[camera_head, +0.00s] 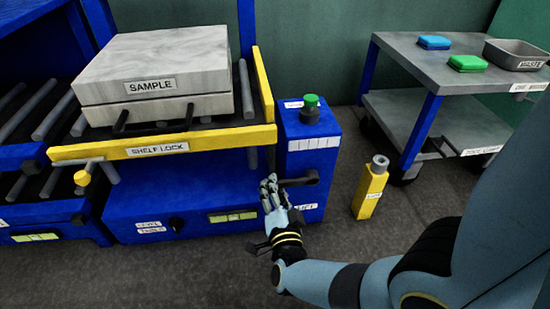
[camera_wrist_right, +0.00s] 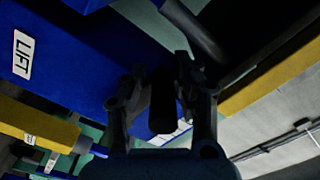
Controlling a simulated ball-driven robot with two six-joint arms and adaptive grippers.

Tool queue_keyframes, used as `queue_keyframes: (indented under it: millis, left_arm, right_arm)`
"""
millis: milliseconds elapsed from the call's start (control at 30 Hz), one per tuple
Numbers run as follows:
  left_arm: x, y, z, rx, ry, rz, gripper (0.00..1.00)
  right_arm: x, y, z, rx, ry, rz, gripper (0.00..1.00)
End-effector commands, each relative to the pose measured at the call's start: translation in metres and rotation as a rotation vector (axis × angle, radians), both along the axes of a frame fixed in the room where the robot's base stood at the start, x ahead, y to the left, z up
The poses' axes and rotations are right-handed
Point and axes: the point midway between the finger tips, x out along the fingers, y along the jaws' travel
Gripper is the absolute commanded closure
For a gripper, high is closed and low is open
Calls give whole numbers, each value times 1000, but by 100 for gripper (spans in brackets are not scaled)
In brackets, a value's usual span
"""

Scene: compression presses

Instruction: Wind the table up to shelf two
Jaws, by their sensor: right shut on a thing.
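The blue lift table (camera_head: 190,206) stands left of centre in the head view, with a level gauge (camera_head: 232,216) low on its front. A grey SAMPLE block (camera_head: 150,60) lies on its rollers behind the yellow SHELF LOCK bar (camera_head: 215,140). A dark crank (camera_head: 312,178) comes out of the blue box at the table's right side. My right gripper (camera_head: 270,187) is at the crank's outer end. In the right wrist view its fingers (camera_wrist_right: 163,85) are shut around the dark crank grip (camera_wrist_right: 163,105), beside the LIFT label (camera_wrist_right: 22,55). My left gripper is out of view.
A blue shelf rack (camera_head: 22,158) with rollers stands at the left. A green knob (camera_head: 311,102) tops the crank box. A yellow post (camera_head: 370,190) stands on the floor to the right, before a grey cart (camera_head: 405,50) with blue and green items and a tray.

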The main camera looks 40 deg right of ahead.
Motion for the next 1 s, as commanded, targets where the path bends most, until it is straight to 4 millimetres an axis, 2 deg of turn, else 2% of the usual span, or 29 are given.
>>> queue_keyframes:
  millis: [33, 67, 100, 200, 667, 900, 967, 1000]
  left_arm:
    - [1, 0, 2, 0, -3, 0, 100]
    - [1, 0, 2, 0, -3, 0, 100]
    - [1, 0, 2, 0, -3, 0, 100]
    - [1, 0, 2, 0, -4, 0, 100]
    - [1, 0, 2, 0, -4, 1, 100]
    - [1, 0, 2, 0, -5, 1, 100]
    - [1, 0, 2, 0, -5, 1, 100]
    - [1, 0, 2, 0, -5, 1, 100]
  right_arm:
    - [5, -2, 10, -18, -23, -2, 100]
    - [5, -2, 10, -18, -24, -1, 100]
    - [5, -2, 10, -18, -24, -2, 67]
    - [5, -2, 10, -18, -24, -2, 56]
    - [3, -3, 11, -13, -21, -6, 56]
    - [2, -3, 37, -16, -25, -5, 56]
    - [2, -3, 47, -17, -25, -6, 48]
    - [3, -3, 54, -19, -24, -6, 39]
